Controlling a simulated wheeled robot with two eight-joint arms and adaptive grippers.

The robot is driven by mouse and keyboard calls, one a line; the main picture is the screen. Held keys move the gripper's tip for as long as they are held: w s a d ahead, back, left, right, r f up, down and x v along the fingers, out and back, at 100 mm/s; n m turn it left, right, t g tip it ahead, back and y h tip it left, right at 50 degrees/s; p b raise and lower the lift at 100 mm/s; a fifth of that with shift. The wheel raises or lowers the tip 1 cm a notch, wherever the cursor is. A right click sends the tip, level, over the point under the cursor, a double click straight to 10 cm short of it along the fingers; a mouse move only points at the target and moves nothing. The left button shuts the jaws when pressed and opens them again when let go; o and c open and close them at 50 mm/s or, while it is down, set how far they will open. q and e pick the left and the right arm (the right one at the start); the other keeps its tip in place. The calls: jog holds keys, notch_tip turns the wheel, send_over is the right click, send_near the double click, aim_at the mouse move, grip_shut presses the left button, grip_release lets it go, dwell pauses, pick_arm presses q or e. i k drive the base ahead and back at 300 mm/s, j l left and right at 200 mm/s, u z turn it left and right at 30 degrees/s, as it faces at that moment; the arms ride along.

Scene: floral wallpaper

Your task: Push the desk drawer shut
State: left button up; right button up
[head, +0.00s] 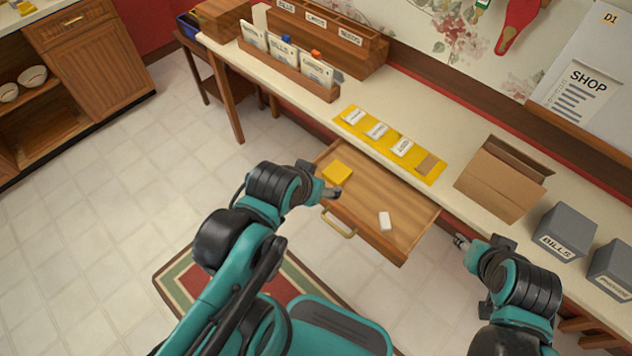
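The desk drawer (375,186) is pulled out from under the long cream-topped desk (450,158). A brass handle (338,224) is on its front. A yellow block (338,173) and a small white block (385,221) lie inside it. My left gripper (333,192) is over the drawer's left front part, close to the yellow block; its fingers are too small to tell whether they are open. My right gripper (460,241) is to the right of the drawer, apart from it, in front of the desk; its finger state is unclear.
On the desk are a yellow strip with white labels (350,124), an open cardboard box (502,180), grey boxes (565,232) and a wooden organizer (330,42). A patterned rug (180,275) lies on the tiled floor. A wooden cabinet (95,50) stands at left.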

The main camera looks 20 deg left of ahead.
aim_at(373, 188)
jog(key=k+l+u, duration=0.2)
jog(key=l+u, duration=0.15)
jog(key=k+l+u, duration=0.3)
jog(key=l, duration=0.15)
jog(key=i, duration=0.05)
